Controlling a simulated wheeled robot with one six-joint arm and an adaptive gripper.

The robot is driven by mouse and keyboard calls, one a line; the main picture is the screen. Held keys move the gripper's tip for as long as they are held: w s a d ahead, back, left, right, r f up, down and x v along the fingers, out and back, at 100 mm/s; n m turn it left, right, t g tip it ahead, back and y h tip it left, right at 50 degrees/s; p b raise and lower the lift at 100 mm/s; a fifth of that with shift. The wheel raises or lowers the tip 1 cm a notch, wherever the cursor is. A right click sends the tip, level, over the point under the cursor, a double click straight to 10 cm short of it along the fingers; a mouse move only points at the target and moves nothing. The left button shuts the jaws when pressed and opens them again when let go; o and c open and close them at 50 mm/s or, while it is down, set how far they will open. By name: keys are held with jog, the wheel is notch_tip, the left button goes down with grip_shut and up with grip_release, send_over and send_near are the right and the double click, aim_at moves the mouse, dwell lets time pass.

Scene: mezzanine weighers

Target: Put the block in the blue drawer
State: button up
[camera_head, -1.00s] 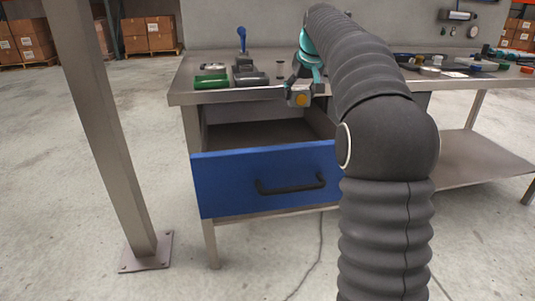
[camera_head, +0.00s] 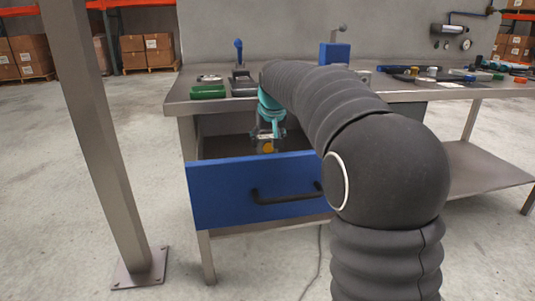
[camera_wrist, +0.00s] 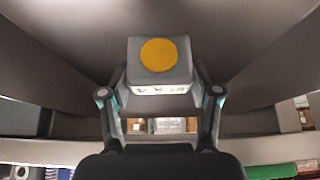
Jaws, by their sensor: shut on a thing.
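The blue drawer (camera_head: 225,190) stands open below the left part of the workbench, its blue front with a dark handle facing me. My gripper (camera_head: 267,135) is over the open drawer, behind its front panel, pointing away from my arm. It is shut on the block (camera_wrist: 160,85), a grey cube with a yellow-orange round mark on one face. The block also shows in the head view (camera_head: 266,146), at or just above the top edge of the drawer front. Whether it touches the drawer floor cannot be told.
The workbench top (camera_head: 300,100) lies over the drawer. A green tray (camera_head: 208,91), a dark scale-like device (camera_head: 243,86) and a blue box (camera_head: 335,54) stand on it. A steel post (camera_head: 105,150) rises at the left.

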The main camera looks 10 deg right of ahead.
aim_at(268, 145)
jog(key=shift+f+b, duration=0.3)
jog(key=shift+f, duration=1.65)
jog(key=shift+f, duration=0.2)
jog(key=o, duration=1.4)
jog(key=shift+o, duration=0.2)
jog(key=shift+s+r, duration=0.1)
jog(key=shift+r, duration=0.25)
jog(key=p+v, duration=0.1)
jog(key=v, duration=1)
jog(key=shift+s+r, duration=0.2)
jog(key=shift+r, duration=0.05)
